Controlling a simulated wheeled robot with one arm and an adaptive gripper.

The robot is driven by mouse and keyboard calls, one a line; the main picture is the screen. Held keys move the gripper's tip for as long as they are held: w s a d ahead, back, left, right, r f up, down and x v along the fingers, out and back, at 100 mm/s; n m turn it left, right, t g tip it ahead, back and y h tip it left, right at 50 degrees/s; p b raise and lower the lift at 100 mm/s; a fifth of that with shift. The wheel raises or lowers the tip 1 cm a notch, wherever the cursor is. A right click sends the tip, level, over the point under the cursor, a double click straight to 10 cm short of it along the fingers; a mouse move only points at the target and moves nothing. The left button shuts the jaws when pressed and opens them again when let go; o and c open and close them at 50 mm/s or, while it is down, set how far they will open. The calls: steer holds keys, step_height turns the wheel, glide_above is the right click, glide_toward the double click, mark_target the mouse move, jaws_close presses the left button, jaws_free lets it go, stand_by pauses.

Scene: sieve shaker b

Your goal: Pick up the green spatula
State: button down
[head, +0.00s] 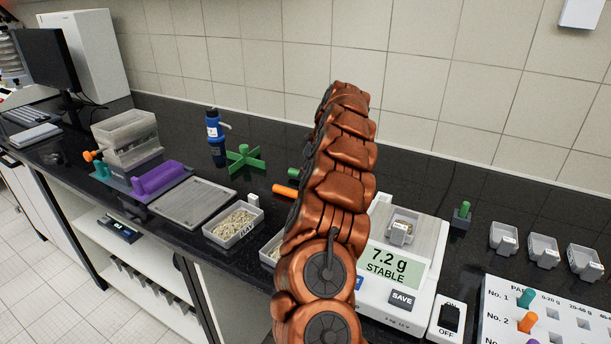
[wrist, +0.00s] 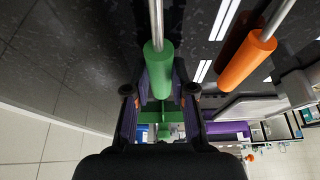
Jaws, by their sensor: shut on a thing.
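The green spatula's handle (wrist: 159,72) lies between the two fingers of my gripper (wrist: 160,92) in the wrist view, and the jaws are shut on it. Its metal shaft (wrist: 156,22) runs to the top edge of that view; its far end is out of view. In the head view only a short green end of the handle (head: 294,172) shows left of my arm. My gripper is hidden behind my arm there. I cannot tell whether the spatula is clear of its support.
An orange-handled tool (wrist: 247,62) lies close beside the green one. A green cross-shaped stand (head: 243,158) and a blue bottle (head: 215,130) are behind left. A sample tray (head: 232,228) and a scale reading 7.2 g (head: 400,262) flank my arm. Bare dark counter shows between items.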

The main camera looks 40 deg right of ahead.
steer(key=shift+r+b, duration=0.35)
steer(key=shift+r, duration=0.9)
steer(key=shift+s+a+r, duration=0.15)
steer(key=shift+s+a, duration=0.05)
steer(key=shift+s, duration=0.05)
